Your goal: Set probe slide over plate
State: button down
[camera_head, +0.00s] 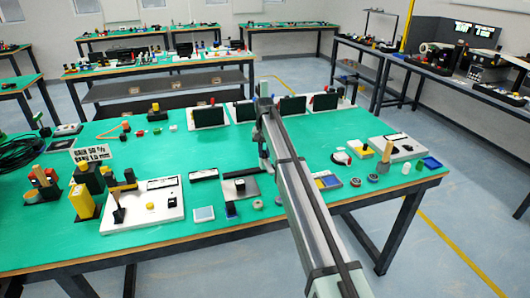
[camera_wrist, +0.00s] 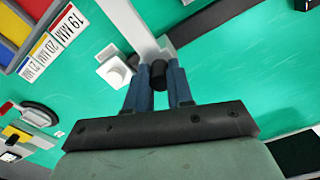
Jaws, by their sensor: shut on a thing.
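My gripper (camera_wrist: 158,90) has its two blue fingers closed on a small black knob (camera_wrist: 158,74) in the wrist view. Beyond the knob is a pale grey bar (camera_wrist: 128,22), and a white block with a rounded part (camera_wrist: 114,72) sits just left of the fingers. I cannot tell how the knob joins these, or which part is the probe slide. In the head view my gripper (camera_head: 264,166) is low over the green table, beside a grey plate (camera_head: 251,184) with a black block (camera_head: 240,186). My arm hides part of this area.
A tray with coloured bins and size labels (camera_wrist: 48,45) lies left in the wrist view. Dark panels (camera_head: 208,116) line the back. Small parts lie between.

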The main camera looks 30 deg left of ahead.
jog(key=s+a, duration=0.9)
jog(key=shift+s+a, duration=0.2)
jog(key=shift+a, duration=0.05)
jog(key=c, duration=1.2)
grip_release()
jog(key=shift+a, duration=0.1)
jog(key=shift+o, duration=1)
jog(key=shift+r, duration=0.1)
notch_tip(320, 180, up, 14)
jog(key=shift+f, duration=0.2)
